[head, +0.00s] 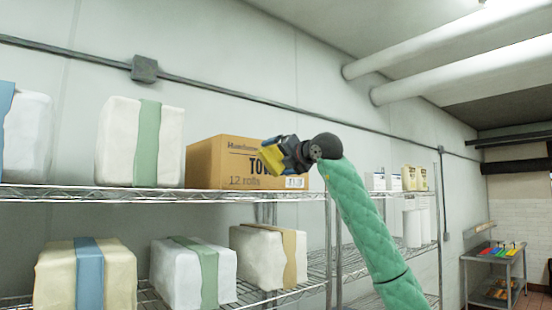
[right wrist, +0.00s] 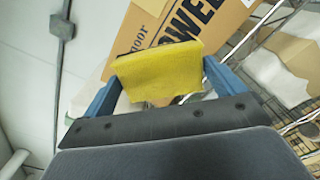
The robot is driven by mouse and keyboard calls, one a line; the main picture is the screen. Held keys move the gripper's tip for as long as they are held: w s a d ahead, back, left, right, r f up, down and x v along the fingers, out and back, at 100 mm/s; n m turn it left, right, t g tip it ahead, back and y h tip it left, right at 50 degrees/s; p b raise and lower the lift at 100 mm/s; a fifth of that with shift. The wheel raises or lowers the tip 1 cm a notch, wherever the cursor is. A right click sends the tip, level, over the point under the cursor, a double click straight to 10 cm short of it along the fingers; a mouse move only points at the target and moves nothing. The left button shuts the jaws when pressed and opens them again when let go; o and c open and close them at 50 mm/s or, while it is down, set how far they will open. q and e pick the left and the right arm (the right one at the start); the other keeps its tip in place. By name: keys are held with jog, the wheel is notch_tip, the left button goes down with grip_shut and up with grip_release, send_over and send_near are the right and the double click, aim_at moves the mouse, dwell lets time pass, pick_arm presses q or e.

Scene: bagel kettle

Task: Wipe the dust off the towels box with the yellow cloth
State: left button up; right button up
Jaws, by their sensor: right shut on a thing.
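The towels box (head: 215,162) is a brown cardboard carton printed "TOW" and "12 rolls", standing on the upper wire shelf. My right gripper (head: 272,158) is in front of the box's printed face and hides part of the lettering. It is shut on the yellow cloth (right wrist: 158,72), which spans between its two blue fingers in the right wrist view. The box (right wrist: 222,25) shows just behind the cloth there. I cannot tell whether the cloth touches the box. No dust is clearly visible. My left gripper is not in view.
A white bundle with a green band (head: 115,142) stands left of the box on the upper shelf (head: 60,192). Several wrapped bundles sit on the shelf below. A grey conduit (head: 300,112) runs along the wall behind. A small metal table (head: 492,258) stands far right.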

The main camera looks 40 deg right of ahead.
jog(key=shift+w+r+p, duration=0.15)
jog(key=shift+w+p, duration=0.15)
jog(key=shift+w, duration=0.15)
jog(key=shift+w+a+p, duration=0.15)
jog(key=shift+w+p, duration=0.5)
jog(key=shift+w, duration=0.5)
jog(key=shift+w+p, duration=0.65)
jog(key=shift+w, duration=0.55)
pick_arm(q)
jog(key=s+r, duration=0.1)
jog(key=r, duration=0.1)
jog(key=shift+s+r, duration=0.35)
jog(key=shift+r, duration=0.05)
pick_arm(e)
jog(key=shift+w, duration=0.15)
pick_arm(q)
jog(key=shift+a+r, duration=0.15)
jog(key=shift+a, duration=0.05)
pick_arm(e)
jog(key=shift+w+a, duration=0.15)
jog(key=shift+w, duration=0.6)
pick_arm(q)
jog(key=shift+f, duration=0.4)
pick_arm(e)
jog(key=d, duration=0.4)
jog(key=shift+w, duration=0.15)
